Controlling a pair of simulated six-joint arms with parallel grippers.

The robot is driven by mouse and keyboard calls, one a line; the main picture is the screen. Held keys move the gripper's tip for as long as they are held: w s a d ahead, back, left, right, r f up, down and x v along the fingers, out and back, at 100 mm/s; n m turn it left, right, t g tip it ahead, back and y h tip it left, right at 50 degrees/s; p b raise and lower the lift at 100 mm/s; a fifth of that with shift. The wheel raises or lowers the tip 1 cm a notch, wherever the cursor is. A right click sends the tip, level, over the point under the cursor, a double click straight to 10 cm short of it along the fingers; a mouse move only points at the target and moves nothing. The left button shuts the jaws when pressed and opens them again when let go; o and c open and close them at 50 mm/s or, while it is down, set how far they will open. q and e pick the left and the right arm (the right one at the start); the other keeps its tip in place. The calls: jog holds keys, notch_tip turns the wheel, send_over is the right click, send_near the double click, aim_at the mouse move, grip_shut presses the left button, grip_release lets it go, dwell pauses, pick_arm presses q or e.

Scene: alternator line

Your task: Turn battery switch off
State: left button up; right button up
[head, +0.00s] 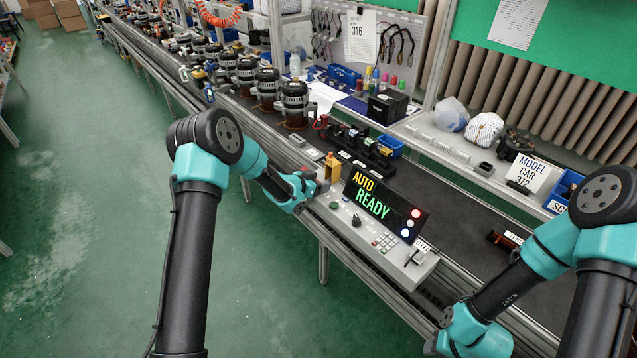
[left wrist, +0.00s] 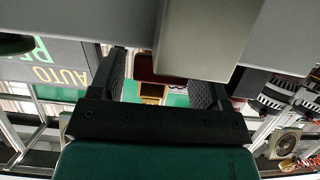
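A grey control panel (head: 345,212) stands at the near edge of the line, its display lit "AUTO READY". It carries a black rotary knob (head: 356,220), small buttons and a column of lamps. My left gripper (head: 318,187) is at the panel's left end, low beside a yellow box (head: 333,166). In the left wrist view its two dark fingers (left wrist: 160,80) are apart, with a grey block (left wrist: 205,45) in front of them and a dark red part (left wrist: 147,70) visible between them. I cannot tell which part is the battery switch. My right gripper is out of view.
A dark conveyor (head: 425,190) runs behind the panel, with several alternators (head: 294,105) farther up the line. Green floor (head: 90,200) is open at left.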

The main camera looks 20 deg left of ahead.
pick_arm(q)
jog(key=c, duration=0.8)
jog(key=shift+n+t+y, duration=0.4)
jog(key=shift+n+y, duration=0.1)
jog(key=shift+n, duration=0.1)
jog(key=shift+d+n+t+y, duration=0.1)
jog(key=shift+n+t+y, duration=0.4)
jog(key=shift+n+y, duration=3.2)
jog(key=shift+y, duration=0.6)
jog(key=o, duration=1)
jog(key=shift+c, duration=0.2)
